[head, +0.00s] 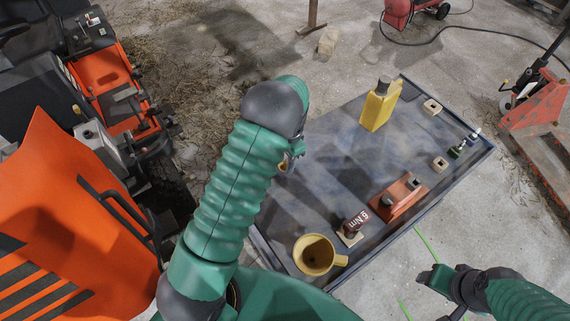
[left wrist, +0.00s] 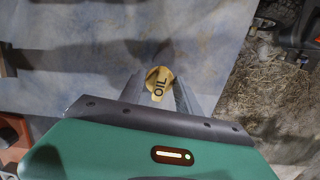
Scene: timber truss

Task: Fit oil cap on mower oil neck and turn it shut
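The yellow oil cap (left wrist: 158,78), marked "OIL", sits between the fingertips of my left gripper (left wrist: 158,88). The fingers close in on both sides of it, and it appears held above the table. In the head view my left gripper (head: 290,160) is mostly hidden by its own wrist, at the table's left side, with a bit of yellow showing. The orange mower (head: 85,210) stands at the left; I cannot make out its oil neck. My right gripper (head: 440,280) is at the lower right, off the table's front edge, with no object seen in it.
A red jack (head: 540,110) stands right. Floor lies between mower and table.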

